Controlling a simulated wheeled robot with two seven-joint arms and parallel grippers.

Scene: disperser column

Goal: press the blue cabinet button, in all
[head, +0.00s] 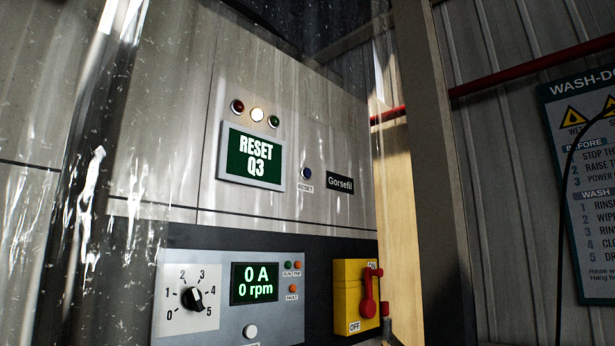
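The blue cabinet button (307,173) is a small round button on the grey cabinet front (240,90), with a small label below it. It sits right of a green display (252,158) reading "RESET Q3" and left of a black "Gorsefill" plate (340,184). Above the display are a red lamp (237,106), a bright whitish lit lamp (257,115) and a green lamp (273,121). Neither of my grippers is in view, and nothing touches the button.
Below are a dial (192,298), a screen (255,284) reading 0 A and 0 rpm, a white button (250,331) and a yellow switch box (353,297) with a red handle. Clear, glossy strips hang at left. A wash-down sign (590,180) is at right.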

